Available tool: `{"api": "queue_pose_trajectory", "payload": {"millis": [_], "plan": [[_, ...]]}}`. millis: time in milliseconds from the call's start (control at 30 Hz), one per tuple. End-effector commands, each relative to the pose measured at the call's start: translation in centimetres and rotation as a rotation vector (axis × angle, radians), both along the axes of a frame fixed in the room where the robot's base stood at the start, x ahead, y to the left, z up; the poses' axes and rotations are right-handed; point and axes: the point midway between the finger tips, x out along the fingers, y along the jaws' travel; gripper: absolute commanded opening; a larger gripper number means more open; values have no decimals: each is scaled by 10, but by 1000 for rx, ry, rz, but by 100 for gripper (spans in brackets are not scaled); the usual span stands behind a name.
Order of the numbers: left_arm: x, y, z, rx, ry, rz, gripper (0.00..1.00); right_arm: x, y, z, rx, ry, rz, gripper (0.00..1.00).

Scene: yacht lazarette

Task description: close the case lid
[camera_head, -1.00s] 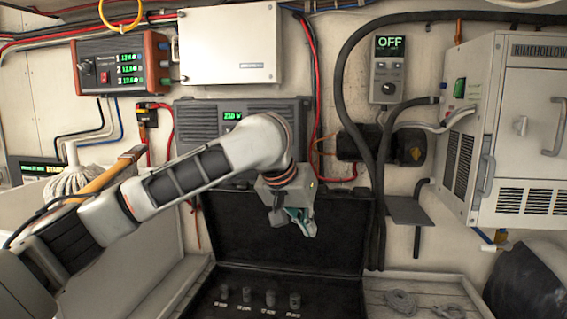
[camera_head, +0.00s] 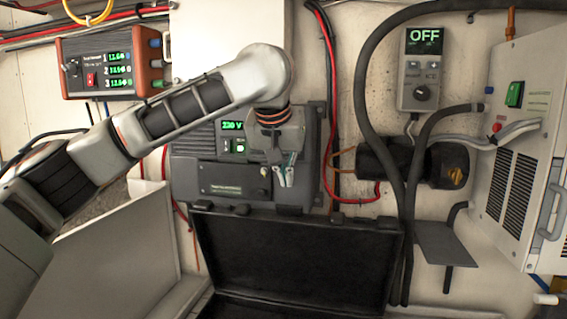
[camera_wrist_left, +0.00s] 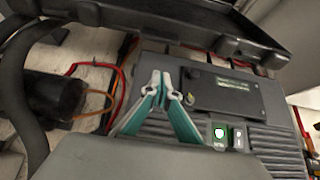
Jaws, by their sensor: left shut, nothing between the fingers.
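The black case lid (camera_head: 300,258) stands open and upright at the lower middle of the head view, its inner face toward me. The case base below it is mostly cut off by the frame's bottom edge. My left gripper (camera_head: 285,180) is shut and empty, fingers pointing down, above the lid's top edge and in front of the grey inverter unit. In the left wrist view the fingertips (camera_wrist_left: 160,78) come together with nothing between them. The lid's dark edge with its latches (camera_wrist_left: 185,18) crosses the top of that view, apart from the fingers. My right gripper is not in view.
The grey inverter unit (camera_head: 222,180) with a green 230 V display is on the wall behind the lid. Thick black hoses (camera_head: 365,130) and red cables run to its right. A white cabinet (camera_head: 525,170) and a small shelf (camera_head: 447,243) are further right.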

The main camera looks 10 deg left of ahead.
Motion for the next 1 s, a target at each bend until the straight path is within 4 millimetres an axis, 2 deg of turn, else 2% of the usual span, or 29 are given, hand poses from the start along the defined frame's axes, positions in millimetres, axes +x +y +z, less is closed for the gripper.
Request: {"api": "queue_pose_trajectory", "payload": {"millis": [167,300,500,1000], "plan": [[20,-1,-30,0,4,-1,0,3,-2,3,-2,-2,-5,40],[0,0,-31,2,-3,-4,0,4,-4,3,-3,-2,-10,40],[-16,0,-36,0,-2,-2,0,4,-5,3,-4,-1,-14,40],[-20,0,-37,0,-4,-1,0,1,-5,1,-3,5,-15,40]]}}
